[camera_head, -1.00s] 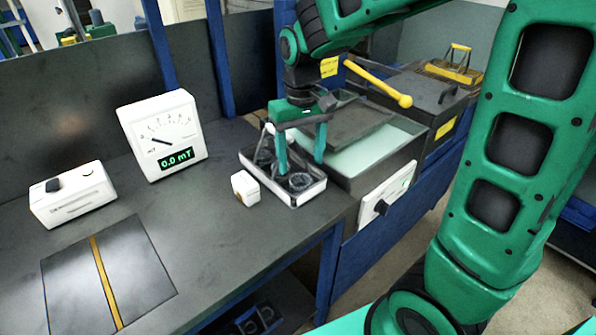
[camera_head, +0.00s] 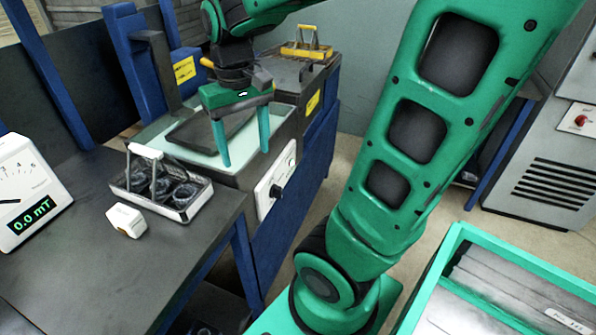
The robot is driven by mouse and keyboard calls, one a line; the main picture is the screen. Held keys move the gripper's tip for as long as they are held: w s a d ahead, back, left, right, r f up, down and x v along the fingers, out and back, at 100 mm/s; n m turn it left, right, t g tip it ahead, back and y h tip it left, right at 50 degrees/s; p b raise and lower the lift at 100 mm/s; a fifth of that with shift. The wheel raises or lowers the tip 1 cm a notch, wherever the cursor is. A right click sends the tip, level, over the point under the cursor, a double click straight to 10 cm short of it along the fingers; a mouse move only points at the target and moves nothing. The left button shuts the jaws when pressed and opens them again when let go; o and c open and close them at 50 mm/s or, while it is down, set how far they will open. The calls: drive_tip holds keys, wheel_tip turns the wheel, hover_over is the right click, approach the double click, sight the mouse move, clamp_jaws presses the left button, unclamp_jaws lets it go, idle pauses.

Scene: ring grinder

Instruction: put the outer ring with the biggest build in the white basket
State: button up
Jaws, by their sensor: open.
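A pale metal basket (camera_head: 172,211) with a white handle stands on the bench at left. Several dark rings (camera_head: 186,193) lie in it; they are too small in the picture to compare their build, and the handle partly covers some. My gripper (camera_head: 244,160) points down to the right of the basket, apart from it. Its two green fingers are spread, and nothing shows between them. It appears in front of the pale-topped machine.
A small white block (camera_head: 126,220) sits in front of the basket. A meter (camera_head: 32,195) reading 0.0 mT stands at far left. The machine (camera_head: 190,155) carries a dark plate and a front dial (camera_head: 276,190). A green-rimmed bin (camera_head: 520,262) is at lower right.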

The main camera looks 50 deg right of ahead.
drive_tip(key=s+d+f+m, duration=0.1)
drive_tip(key=s+d+f, duration=0.1)
drive_tip(key=s, duration=0.4)
drive_tip(key=s+d+f+m, duration=0.2)
drive_tip(key=s+d, duration=0.1)
drive_tip(key=s, duration=0.4)
drive_tip(key=shift+d, duration=0.1)
idle(0.4)
